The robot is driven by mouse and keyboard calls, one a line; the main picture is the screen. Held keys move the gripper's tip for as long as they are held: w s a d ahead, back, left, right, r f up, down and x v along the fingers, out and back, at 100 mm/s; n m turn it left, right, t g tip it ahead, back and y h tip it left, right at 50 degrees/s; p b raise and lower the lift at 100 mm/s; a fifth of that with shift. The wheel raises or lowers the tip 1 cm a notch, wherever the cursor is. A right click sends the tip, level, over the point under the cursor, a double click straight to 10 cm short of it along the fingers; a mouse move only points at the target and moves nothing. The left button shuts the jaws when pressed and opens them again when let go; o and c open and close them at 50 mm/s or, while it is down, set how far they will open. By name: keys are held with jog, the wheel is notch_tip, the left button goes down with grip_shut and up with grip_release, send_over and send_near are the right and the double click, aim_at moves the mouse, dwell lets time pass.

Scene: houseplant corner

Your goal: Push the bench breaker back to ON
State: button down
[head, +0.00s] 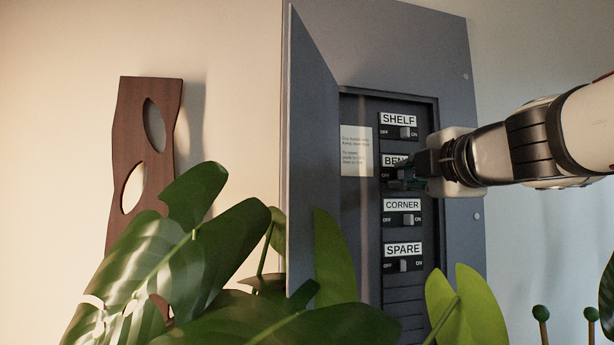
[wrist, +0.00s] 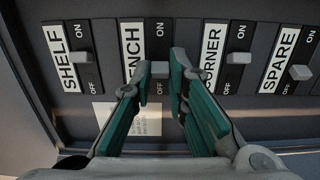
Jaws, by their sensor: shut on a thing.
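The grey breaker panel (head: 462,130) is on the wall with its door (head: 312,150) swung open to the left. The BENCH breaker (head: 391,161) is second from the top. Its small grey lever (wrist: 160,69) sits between my fingertips in the wrist view, lower in its slot than the SHELF and CORNER levers, away from the ON mark. My gripper (wrist: 161,79) is shut on this lever, one teal-padded finger on each side. In the head view my gripper (head: 400,180) covers most of the BENCH breaker and hides its lever.
SHELF (head: 405,132) and CORNER (head: 408,219) levers are close neighbours, both toward ON. A note (head: 356,150) is left of the switches. Large leaves (head: 235,240) fill the space below. A wooden wall piece (head: 143,150) hangs left.

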jog(key=shift+d, duration=0.1)
jog(key=shift+d+n+g+y+p, duration=0.25)
jog(key=shift+n+y+p, duration=0.45)
jog(key=shift+y, duration=0.35)
jog(key=shift+d+n+g+y+p, duration=0.1)
jog(key=shift+n+g+y+p, duration=0.25)
jog(key=shift+n+y+p, duration=0.5)
jog(key=shift+y, duration=0.4)
jog(key=shift+f, duration=0.1)
jog(key=c, duration=1.6)
grip_release()
jog(key=shift+o, duration=0.2)
jog(key=v, duration=1.2)
